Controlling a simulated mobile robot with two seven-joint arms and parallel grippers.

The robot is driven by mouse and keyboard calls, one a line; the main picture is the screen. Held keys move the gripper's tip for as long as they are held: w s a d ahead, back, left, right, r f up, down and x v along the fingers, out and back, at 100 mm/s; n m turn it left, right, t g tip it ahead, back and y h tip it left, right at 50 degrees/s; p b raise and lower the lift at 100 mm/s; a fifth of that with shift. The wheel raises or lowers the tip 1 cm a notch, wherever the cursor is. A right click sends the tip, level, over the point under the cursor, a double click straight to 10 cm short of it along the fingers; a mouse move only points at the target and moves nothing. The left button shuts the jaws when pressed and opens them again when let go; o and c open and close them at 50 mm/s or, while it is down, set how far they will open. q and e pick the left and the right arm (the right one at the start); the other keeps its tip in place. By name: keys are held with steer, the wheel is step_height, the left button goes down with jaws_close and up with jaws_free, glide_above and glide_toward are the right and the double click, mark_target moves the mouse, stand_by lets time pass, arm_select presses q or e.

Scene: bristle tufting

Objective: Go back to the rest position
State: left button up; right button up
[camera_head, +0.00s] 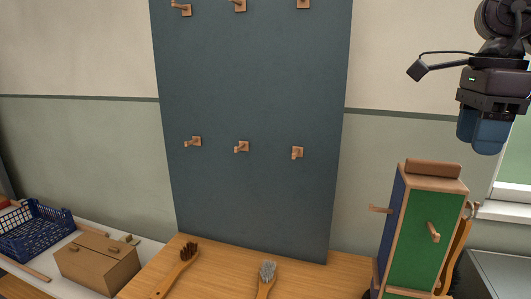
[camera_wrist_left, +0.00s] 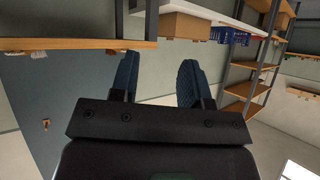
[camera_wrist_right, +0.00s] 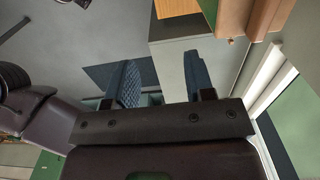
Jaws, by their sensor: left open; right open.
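My right gripper (camera_head: 484,132) hangs at the upper right of the head view, above and to the right of the green-sided box stand (camera_head: 413,235), apart from it. Its blue fingers are spread with nothing between them in the right wrist view (camera_wrist_right: 162,84). My left gripper is outside the head view. In the left wrist view it (camera_wrist_left: 158,82) shows with its two blue fingers apart and empty, with shelves beyond.
A brush with dark bristles (camera_head: 187,252) and a brush with grey bristles (camera_head: 267,272) lie on the wooden table (camera_head: 222,266). A dark board (camera_head: 255,90) with wooden pegs stands behind. A cardboard box (camera_head: 95,268) and blue basket (camera_head: 35,235) are at left.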

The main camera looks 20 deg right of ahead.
steer(key=w+a+f+m+t+y, duration=0.25)
steer(key=a+f+y, duration=0.35)
steer(key=a+y, duration=0.35)
steer(key=w+a+f+m+t+y, duration=0.1)
steer(key=w+a+f+m+y, duration=0.4)
steer(key=a+y, duration=0.5)
steer(key=s+d+f+m+t+h, duration=0.1)
steer(key=d+f+m+t+h, duration=0.45)
steer(key=f+m+h, duration=0.75)
steer(key=d+f+m+t+h, duration=0.4)
steer(key=f+m+t+h, duration=0.3)
steer(key=m, duration=1.2)
steer(key=s+a+f+m+g, duration=0.3)
steer(key=s+f+m+g, duration=0.7)
steer(key=s+f, duration=0.8)
steer(key=w+f+n+t, duration=0.3)
steer(key=w+f+t, duration=0.2)
steer(key=f, duration=0.4)
steer(key=shift+t, duration=0.3)
